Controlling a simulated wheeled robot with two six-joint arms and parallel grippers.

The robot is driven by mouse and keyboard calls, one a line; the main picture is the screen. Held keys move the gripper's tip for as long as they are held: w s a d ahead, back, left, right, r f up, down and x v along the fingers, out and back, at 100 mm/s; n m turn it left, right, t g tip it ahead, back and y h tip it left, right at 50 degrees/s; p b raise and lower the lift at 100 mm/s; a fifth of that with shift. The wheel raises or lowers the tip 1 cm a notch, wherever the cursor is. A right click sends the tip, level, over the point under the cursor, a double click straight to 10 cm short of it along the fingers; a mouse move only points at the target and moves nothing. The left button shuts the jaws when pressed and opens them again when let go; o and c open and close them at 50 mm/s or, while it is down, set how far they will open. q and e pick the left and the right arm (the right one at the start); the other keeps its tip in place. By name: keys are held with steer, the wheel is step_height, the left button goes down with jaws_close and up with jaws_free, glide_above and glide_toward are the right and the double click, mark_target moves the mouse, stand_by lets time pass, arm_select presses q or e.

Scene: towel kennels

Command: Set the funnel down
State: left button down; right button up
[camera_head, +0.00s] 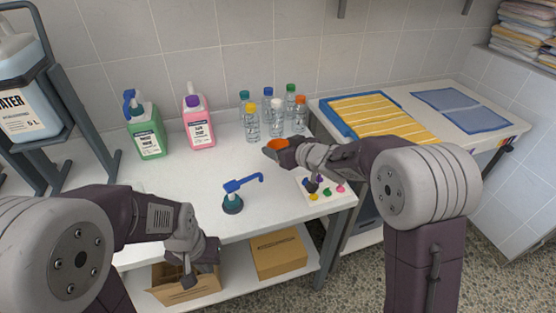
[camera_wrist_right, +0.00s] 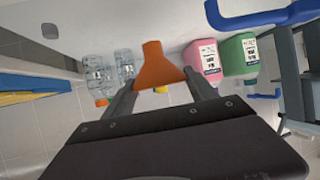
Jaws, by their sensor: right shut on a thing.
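The orange funnel (camera_head: 277,144) is at the tip of my right gripper (camera_head: 284,150), in front of the clear bottles in the head view. In the right wrist view the funnel (camera_wrist_right: 158,68) sits between the two fingers of my right gripper (camera_wrist_right: 160,95), which are shut on it. Its narrow spout points to the top of that view. I cannot tell whether it touches the counter. My left gripper (camera_head: 189,276) hangs low in front of the counter's front edge, far from the funnel. Whether its fingers are open is unclear.
Several clear bottles (camera_head: 252,126) stand behind the funnel. A pink jug (camera_head: 199,128) and green jug (camera_head: 148,140) stand left. Bare white counter (camera_head: 190,180) lies between jugs and pump.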

mark_target(281, 145)
steer(key=w+f, duration=0.2)
steer(key=w, duration=0.1)
steer(key=w+a+f, duration=0.1)
steer(key=w, duration=0.1)
steer(key=shift+w+f, duration=0.1)
steer(key=shift+w, duration=0.05)
step_height(281, 145, down, 4)
steer(key=b, duration=0.3)
steer(key=shift+f, duration=0.15)
steer(key=o, duration=1.5)
steer(key=shift+c, duration=0.2)
